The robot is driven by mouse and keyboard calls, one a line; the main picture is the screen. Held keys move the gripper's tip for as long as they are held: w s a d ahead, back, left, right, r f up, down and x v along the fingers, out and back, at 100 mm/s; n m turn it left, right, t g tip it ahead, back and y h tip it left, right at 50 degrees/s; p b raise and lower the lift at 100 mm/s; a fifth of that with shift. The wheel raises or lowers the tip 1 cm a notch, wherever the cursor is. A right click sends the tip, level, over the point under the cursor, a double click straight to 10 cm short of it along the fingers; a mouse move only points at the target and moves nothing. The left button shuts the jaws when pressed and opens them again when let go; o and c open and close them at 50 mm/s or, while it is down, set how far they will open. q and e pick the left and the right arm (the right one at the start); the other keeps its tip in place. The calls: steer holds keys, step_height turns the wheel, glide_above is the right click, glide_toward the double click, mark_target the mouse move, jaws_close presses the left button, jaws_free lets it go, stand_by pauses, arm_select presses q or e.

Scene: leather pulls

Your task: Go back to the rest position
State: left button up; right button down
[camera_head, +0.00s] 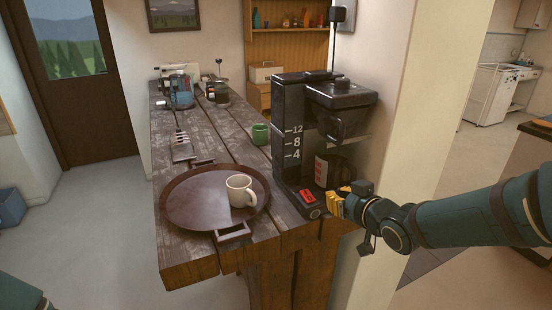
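My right arm comes in from the right, and its gripper (342,202) with yellow fingers is at the front right of the black coffee maker (290,130), close to its base. I cannot tell whether the fingers touch the machine or how far apart they are. The coffee maker has a red switch (307,196) on its base, and a dark cup-like vessel (325,170) stands under its spout. My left gripper is out of view; only a teal piece of my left arm shows at the bottom left corner.
The wooden counter (192,262) carries a round brown tray (190,200) with a white mug (240,190). A green cup (261,134), a fork-like utensil (182,145) and a blue-grey jar (180,90) stand or lie farther back. A wall edge (425,130) rises behind my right arm.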

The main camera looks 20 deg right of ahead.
steer(key=a+f+g, duration=0.1)
steer(key=a+f, duration=0.1)
steer(key=f, duration=0.2)
steer(key=a+f+g, duration=0.1)
steer(key=a+f, duration=0.1)
steer(key=f, duration=0.2)
steer(key=a+f+m+g+y, duration=0.1)
steer(key=a+f, duration=0.1)
steer(key=f, duration=0.1)
steer(key=shift+w+a+f, duration=0.15)
steer(key=shift+w+f, duration=0.25)
steer(key=s+a+f+g, duration=0.3)
steer(key=s+a+f, duration=0.2)
steer(key=f, duration=0.3)
steer(key=s+a+f+m+g+y, duration=0.1)
steer(key=s+a+f+g, duration=0.2)
steer(key=s+a+f, duration=0.2)
steer(key=s+a+f+g, duration=0.3)
steer(key=s+a+f, duration=0.3)
steer(key=f, duration=0.5)
steer(key=shift+a+m+g+y, duration=0.3)
steer(key=shift+g+y, duration=0.1)
